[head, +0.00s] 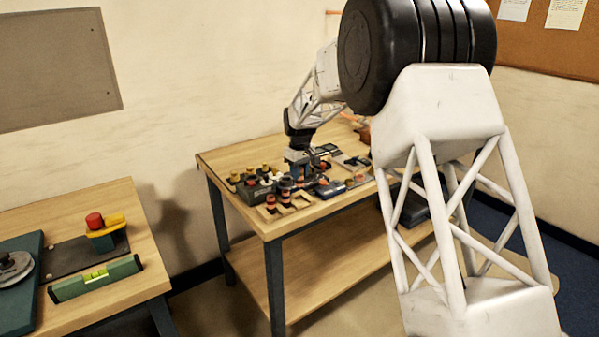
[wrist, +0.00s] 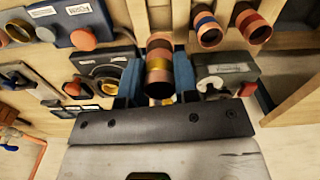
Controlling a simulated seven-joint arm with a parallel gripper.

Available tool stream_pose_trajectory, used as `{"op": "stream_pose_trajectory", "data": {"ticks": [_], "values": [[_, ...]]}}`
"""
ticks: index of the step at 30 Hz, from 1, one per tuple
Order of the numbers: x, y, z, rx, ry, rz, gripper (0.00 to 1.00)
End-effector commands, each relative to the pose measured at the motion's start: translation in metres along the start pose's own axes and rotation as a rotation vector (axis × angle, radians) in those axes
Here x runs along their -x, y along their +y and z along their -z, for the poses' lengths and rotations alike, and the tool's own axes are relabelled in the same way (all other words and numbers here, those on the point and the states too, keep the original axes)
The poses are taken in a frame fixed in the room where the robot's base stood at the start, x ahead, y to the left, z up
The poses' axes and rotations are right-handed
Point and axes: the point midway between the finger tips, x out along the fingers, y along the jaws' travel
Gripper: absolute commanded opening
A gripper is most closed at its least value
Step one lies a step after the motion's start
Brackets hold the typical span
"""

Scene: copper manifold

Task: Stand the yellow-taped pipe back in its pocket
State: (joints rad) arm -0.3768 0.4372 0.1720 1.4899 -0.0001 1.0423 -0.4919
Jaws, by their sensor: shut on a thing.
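The yellow-taped pipe (wrist: 158,62) is a short copper tube with a yellow band, seen in the middle of the wrist view. My gripper (wrist: 159,78) has a blue finger on each side of it and is shut on it. In the head view my gripper (head: 298,160) points down low over the workbench, among the parts. I cannot pick out the held pipe for certain there. Its lower end is hidden, and I cannot tell which pocket, if any, lies under it.
Two other copper pipes, one blue-taped (wrist: 207,27) and one dark-banded (wrist: 251,23), stand to the right in the wrist view. Dark boxes with knobs (wrist: 105,68) and a red-knobbed box (wrist: 228,75) crowd both sides. A side table (head: 120,195) stands at left.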

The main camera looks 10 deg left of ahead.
Motion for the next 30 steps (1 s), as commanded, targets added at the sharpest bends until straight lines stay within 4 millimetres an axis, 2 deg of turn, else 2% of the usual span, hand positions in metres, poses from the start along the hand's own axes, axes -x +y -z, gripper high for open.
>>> {"op": "stream_pose_trajectory", "data": {"ticks": [8, 22, 30], "values": [[-0.006, 0.000, 0.000, 0.000, 0.000, 0.000, 0.02], [-0.035, 0.000, 0.000, 0.000, 0.000, 0.000, 0.02], [-0.043, 0.000, 0.000, 0.000, 0.000, 0.000, 0.02]]}}
